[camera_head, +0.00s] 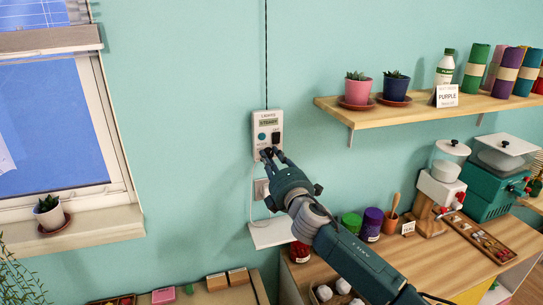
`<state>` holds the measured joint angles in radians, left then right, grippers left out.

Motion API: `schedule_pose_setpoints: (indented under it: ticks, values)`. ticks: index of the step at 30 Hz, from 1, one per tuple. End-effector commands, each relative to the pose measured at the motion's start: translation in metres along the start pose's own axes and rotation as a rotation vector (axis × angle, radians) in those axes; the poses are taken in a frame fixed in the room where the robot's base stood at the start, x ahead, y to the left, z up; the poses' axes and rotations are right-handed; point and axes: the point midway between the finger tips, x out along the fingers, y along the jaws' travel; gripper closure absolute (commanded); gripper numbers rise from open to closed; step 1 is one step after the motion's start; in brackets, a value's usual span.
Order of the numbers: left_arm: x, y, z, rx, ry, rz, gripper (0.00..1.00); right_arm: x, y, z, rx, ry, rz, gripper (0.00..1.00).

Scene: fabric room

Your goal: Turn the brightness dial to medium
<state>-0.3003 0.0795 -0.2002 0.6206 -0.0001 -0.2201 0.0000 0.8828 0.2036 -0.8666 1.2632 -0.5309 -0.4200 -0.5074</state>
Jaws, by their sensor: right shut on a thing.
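A light-grey control panel (255,144) labelled LIGHTS is fixed on the teal wall. It has a small display (268,122) whose text is too small to read surely, a round teal knob (262,137) at the left and a black switch (276,137) at the right. My right gripper (269,154) reaches up to the panel's lower part, its fingers shut on a dark dial there. The fingers mostly hide this dial, so its setting and markings cannot be read. My left gripper is not in view.
A white wall socket (261,188) and a small white shelf (273,233) sit below the panel, close to my right arm. A wooden shelf (440,113) with pots and rolls is at the right. A wooden counter (410,260) with jars and machines lies below it.

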Motion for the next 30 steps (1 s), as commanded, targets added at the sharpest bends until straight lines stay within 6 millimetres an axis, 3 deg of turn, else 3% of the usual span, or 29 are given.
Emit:
schedule_pose_setpoints:
  ticks: [15, 30]
  values:
    - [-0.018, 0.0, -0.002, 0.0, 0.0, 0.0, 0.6, 0.0, 0.001, 0.0, -0.344, 0.024, 0.001, 1.0]
    - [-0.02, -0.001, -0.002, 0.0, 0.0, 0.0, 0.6, 0.0, -0.001, 0.001, -0.409, 0.028, 0.001, 1.0]
